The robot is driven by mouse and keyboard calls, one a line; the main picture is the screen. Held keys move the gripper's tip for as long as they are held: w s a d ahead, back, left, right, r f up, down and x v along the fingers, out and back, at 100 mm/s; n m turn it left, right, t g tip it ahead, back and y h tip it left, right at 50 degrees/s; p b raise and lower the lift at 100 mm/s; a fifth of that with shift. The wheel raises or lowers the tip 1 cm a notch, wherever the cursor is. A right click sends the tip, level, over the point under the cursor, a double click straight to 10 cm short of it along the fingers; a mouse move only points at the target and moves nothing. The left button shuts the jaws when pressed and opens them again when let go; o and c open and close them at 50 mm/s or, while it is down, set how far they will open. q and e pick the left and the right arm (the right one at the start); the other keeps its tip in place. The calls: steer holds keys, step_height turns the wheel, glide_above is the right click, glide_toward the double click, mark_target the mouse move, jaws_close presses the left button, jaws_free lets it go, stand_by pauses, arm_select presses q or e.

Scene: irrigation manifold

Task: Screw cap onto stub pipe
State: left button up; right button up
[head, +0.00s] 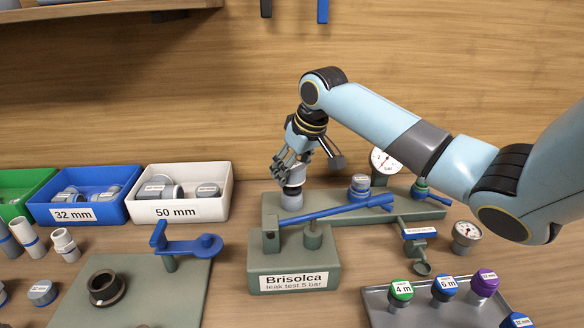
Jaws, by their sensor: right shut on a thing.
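My right gripper (287,168) comes down from above, at the back left of the green manifold base (425,212). It is shut on a grey cap (295,178), whose upper part is partly hidden by the fingers. The cap is over a grey upright stub pipe (292,201) on the base and looks roughly upright and in line with it. I cannot tell how far the cap sits on the thread. My left gripper is not in view.
A blue lever (335,208) crosses just in front of the stub. Another grey fitting (360,186) and a gauge (385,161) stand to its right. A white 50 mm bin (176,212) and a blue 32 mm bin (73,214) stand left. A grey tray (375,307) is front right.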

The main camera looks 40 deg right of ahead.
mark_target(292, 189)
steer(key=shift+f+p, duration=0.4)
steer(key=shift+p, duration=0.3)
stand_by(0.5)
steer(key=shift+f, duration=1.95)
stand_by(1.8)
steer(key=o, duration=0.6)
steer(key=c, duration=0.7)
steer(key=shift+r+m+p, duration=0.1)
steer(key=shift+m+p, duration=0.3)
steer(key=shift+p, duration=0.3)
steer(key=m+h+p, duration=0.1)
steer(key=m+p, duration=0.1)
steer(key=shift+w+p, duration=0.1)
steer(key=shift+p, duration=0.2)
steer(key=shift+m+h+p, duration=0.4)
steer(key=shift+m+p, duration=0.05)
steer(key=shift+m, duration=0.45)
